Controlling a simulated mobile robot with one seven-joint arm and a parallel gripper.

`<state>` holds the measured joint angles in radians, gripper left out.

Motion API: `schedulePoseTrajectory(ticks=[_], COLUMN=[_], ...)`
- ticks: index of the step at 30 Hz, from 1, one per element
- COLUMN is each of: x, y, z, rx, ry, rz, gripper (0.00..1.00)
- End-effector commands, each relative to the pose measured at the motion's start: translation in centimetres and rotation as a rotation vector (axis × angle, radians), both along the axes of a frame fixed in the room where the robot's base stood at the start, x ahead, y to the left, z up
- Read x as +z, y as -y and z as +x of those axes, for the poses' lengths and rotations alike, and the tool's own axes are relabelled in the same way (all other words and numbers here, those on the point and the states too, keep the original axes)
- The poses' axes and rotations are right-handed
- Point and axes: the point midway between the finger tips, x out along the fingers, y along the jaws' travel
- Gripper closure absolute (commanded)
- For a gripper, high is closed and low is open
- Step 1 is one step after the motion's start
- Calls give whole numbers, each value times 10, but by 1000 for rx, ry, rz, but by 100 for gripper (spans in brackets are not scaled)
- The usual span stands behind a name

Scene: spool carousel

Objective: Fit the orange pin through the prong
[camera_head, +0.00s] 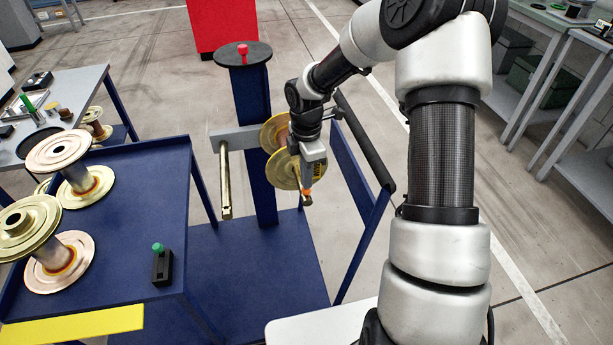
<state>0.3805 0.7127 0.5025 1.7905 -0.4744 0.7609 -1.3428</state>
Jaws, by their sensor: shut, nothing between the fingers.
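The orange pin (306,191) shows as a small orange piece at the near end of the right-hand prong, just below my gripper. How far it passes through the prong cannot be told at this size. That prong carries a brass spool (281,168) and is largely hidden by the spool and my gripper. My gripper (312,181) points down, shut and empty, just above the orange pin; whether they touch is unclear. A second, bare brass prong (225,185) sticks out on the left of the blue post (258,150).
A red knob (242,52) tops the post. A blue table (120,215) at left holds several spools and a green-topped pin (158,248) in a black holder (162,268). A dark handrail (363,140) stands right of my gripper. The blue cart base (255,260) is clear.

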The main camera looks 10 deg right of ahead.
Motion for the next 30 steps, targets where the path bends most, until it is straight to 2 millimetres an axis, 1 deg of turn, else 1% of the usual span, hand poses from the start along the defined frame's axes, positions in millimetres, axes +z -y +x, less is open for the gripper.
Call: schedulePoseTrajectory(ticks=[8, 22, 26, 30], x=[0, -8, -3, 11], y=[0, 0, 1, 1], z=[0, -1, -1, -1], rx=[0, 0, 0, 0], ry=[0, -2, -3, -3], rz=[0, 0, 0, 0], gripper=[100, 100, 100, 100])
